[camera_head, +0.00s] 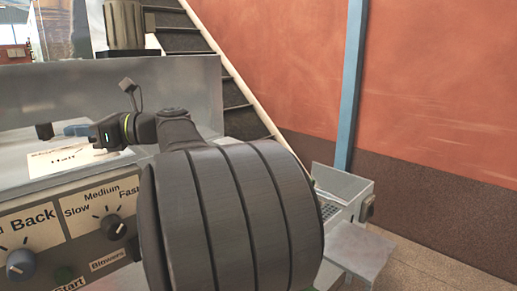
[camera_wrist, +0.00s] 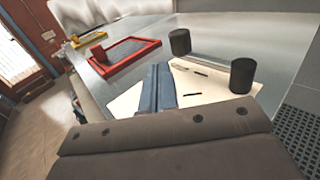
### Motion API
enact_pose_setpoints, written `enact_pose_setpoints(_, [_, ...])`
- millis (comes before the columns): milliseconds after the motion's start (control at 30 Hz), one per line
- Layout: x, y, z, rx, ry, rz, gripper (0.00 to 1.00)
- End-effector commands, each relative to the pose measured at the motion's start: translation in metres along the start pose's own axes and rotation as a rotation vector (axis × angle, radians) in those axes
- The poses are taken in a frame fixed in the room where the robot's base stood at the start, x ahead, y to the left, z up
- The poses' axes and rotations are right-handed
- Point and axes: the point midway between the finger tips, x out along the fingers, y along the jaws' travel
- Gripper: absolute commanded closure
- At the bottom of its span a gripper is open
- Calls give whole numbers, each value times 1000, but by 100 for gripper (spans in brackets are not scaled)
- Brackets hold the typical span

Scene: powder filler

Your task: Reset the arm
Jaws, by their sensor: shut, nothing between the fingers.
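My gripper (camera_head: 72,131) is at the left in the head view, above a pale sheet (camera_head: 75,162) with dark lettering on the metal machine top. In the wrist view my gripper's blue-grey fingers (camera_wrist: 159,84) lie side by side, pressed together with nothing between them. They overlap the pale sheet (camera_wrist: 207,90) in that view; I cannot tell whether they touch it. My thick dark arm link covers the middle of the head view and hides part of the machine.
Two dark cylinders (camera_wrist: 180,41) (camera_wrist: 242,75) stand by the sheet. A red frame (camera_wrist: 124,56) and yellow frame (camera_wrist: 98,37) lie beyond. Stairs (camera_head: 185,41) rise behind.

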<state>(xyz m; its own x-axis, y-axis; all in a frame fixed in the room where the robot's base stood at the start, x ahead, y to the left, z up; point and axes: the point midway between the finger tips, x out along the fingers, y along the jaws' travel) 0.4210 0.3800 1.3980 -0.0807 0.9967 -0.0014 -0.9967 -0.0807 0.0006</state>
Motion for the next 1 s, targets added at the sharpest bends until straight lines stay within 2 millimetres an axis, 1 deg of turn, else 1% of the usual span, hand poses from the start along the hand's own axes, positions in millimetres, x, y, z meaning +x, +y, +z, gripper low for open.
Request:
enact_pose_setpoints(100, [-13, -1, 1, -1, 0, 8, 100])
enact_pose_setpoints(233, [-22, -1, 0, 0, -1, 9, 100])
enact_pose_setpoints(367, [-26, -1, 0, 0, -1, 9, 100])
enact_pose_setpoints(567, [-26, -1, 0, 0, -1, 9, 100])
enact_pose_setpoints(600, [-26, -1, 0, 0, -1, 9, 98])
enact_pose_setpoints(667, [-26, -1, 0, 0, -1, 9, 86])
enact_pose_setpoints(800, [-26, -1, 0, 0, -1, 9, 59])
enact_pose_setpoints(867, [-26, -1, 0, -1, -1, 9, 47])
enact_pose_setpoints(900, [-26, -1, 1, -6, 0, 10, 39])
enact_pose_setpoints(967, [-25, 0, 2, -33, 6, 15, 27])
enact_pose_setpoints(1000, [-24, 0, 4, -66, 14, 21, 19])
